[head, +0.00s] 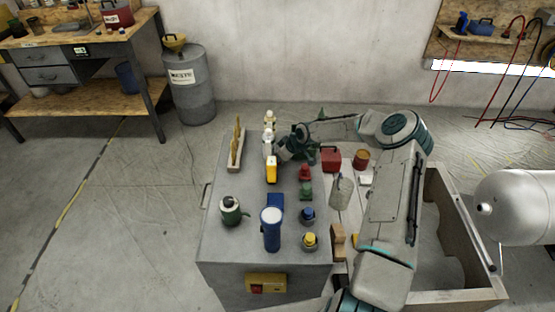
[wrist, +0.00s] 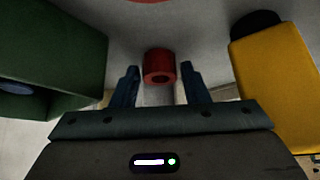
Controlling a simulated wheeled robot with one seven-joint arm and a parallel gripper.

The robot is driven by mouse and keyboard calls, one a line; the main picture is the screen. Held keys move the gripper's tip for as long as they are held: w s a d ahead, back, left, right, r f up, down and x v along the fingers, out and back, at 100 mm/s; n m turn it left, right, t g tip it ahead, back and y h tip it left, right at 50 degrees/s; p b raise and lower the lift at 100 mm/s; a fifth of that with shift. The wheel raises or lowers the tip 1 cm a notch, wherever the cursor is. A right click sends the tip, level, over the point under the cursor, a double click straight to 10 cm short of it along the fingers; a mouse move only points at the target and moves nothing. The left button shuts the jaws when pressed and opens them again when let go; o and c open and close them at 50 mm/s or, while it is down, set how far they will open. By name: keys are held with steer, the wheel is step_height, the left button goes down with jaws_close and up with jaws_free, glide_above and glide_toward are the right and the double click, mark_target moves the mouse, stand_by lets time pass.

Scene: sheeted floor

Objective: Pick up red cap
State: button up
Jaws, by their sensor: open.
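The red cap (head: 305,173) stands on the grey cabinet top, in a row with green, blue and yellow caps. In the wrist view a red hollow cylinder (wrist: 159,66), which looks like this cap, shows between and just beyond the fingertips. My gripper (wrist: 160,72) is open, with one finger to each side of the cylinder and a gap on both sides. In the head view my gripper (head: 288,152) is at the far part of the cabinet top, just behind and left of the red cap. Its fingers are hard to make out there.
A yellow thing (head: 272,171) stands left of the red cap; a yellow body (wrist: 270,75) fills the wrist view's right. A dark green block (wrist: 55,60) is at its left. The green cap (head: 306,191) is close in front; a red box (head: 331,159) is at right.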

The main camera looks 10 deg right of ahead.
steer(key=shift+a+f, duration=0.1)
steer(key=shift+f, duration=0.1)
steer(key=c, duration=0.8)
steer(key=shift+r, duration=0.1)
